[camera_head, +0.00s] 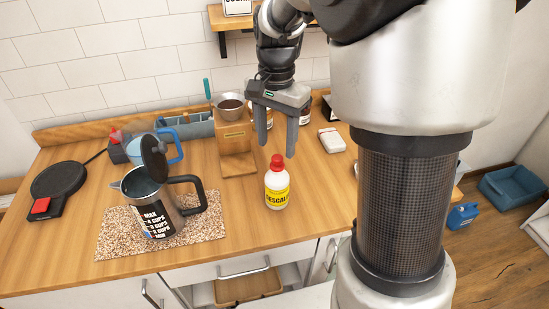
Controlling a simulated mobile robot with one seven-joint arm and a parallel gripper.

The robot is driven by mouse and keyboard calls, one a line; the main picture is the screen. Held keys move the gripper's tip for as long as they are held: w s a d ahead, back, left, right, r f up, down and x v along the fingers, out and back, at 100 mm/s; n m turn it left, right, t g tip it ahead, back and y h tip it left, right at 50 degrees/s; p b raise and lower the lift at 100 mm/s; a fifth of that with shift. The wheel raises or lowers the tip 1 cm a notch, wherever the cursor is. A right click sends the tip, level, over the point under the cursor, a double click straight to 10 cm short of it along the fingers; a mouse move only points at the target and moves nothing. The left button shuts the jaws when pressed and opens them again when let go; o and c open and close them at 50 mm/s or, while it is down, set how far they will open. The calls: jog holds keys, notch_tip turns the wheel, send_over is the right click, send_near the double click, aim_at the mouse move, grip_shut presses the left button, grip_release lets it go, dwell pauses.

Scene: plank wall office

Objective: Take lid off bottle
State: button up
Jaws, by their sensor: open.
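The bottle (277,191) is small and white with a yellow label. It stands upright on the wooden counter near its front edge. Its red lid (277,161) is on top. My gripper (277,150) is open, with its fingers pointing down. In the picture its fingertips are just above and on either side of the lid. I cannot tell how far apart they are in depth. Nothing shows between the fingers.
A metal jug (150,212) with a raised black lid stands on a speckled mat (113,240) at left. A wooden stand (236,160) holding a metal cup is behind the bottle. A black round plate (57,180) lies far left. Counter around the bottle is clear.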

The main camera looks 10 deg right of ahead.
aim_at(277, 157)
jog(key=shift+w+d+f, duration=0.15)
jog(key=shift+f, duration=1.3)
jog(key=shift+w+d+f, duration=0.1)
jog(key=shift+f, duration=1.35)
jog(key=c, duration=1.1)
